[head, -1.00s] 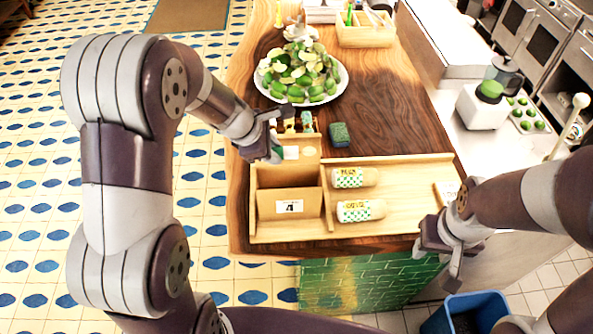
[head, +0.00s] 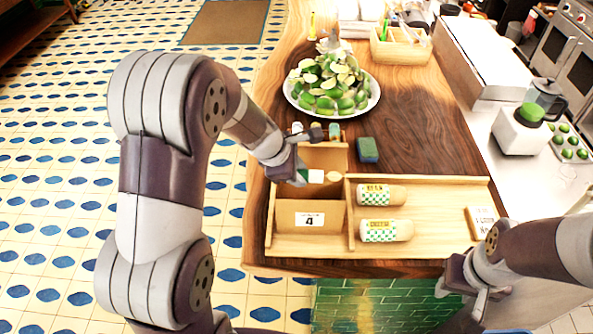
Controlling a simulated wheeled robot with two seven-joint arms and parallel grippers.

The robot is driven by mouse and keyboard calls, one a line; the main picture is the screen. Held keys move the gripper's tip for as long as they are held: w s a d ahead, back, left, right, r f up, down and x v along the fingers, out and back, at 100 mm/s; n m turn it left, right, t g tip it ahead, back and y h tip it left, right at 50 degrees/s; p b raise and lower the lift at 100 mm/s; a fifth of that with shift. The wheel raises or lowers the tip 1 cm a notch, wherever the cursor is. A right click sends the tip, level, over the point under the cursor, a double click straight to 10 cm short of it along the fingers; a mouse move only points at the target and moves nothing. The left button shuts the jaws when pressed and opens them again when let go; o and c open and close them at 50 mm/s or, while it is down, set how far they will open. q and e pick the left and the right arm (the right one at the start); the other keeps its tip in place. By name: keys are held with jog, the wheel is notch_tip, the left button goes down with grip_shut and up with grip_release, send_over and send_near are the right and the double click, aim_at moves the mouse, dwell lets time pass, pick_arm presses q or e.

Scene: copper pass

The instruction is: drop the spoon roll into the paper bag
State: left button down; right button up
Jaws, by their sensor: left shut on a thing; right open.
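The spoon roll (head: 315,176) is a small white roll with a green band, with a pale spoon bowl sticking out at its right end. My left gripper (head: 299,173) is shut on it and holds it level above the back part of the paper bag. The paper bag (head: 284,217) is brown, with a white label marked 4, and stands in the left compartment of a wooden tray (head: 450,211). The roll and fingers hide part of its opening. My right gripper (head: 464,291) is open and empty, past the tray's front right corner.
Two checkered rolls (head: 374,195) (head: 380,231) lie in the tray, right of the divider. A white card (head: 482,221) lies at its right end. A green sponge (head: 367,150) and a plate of limes (head: 330,85) sit behind. Bare wood lies right of the sponge.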

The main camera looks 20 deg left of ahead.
pick_arm(q)
jog(key=shift+s+a+r, duration=0.1)
jog(key=c, duration=0.8)
grip_release()
jog(key=b+v, duration=0.1)
jog(key=v, duration=1.2)
jog(key=s+d+f+m+g+y+b, duration=0.1)
jog(key=s+f+m+b, duration=0.2)
jog(key=f+m, duration=0.4)
jog(key=s+f+m+g+y+b, duration=0.1)
jog(key=s+f+m+b, duration=0.3)
jog(key=f+m, duration=0.3)
jog(key=s+d+f+m+g+y+b, duration=0.1)
jog(key=s+f+m+b, duration=0.2)
jog(key=f, duration=0.6)
jog(key=shift+s+d+f+m+b, duration=0.1)
jog(key=shift+s+d+m+b, duration=0.05)
jog(key=shift+s+m, duration=0.7)
jog(key=shift+s+d+m+b, duration=0.15)
jog(key=shift+s+m, duration=0.4)
jog(key=shift+m, duration=0.5)
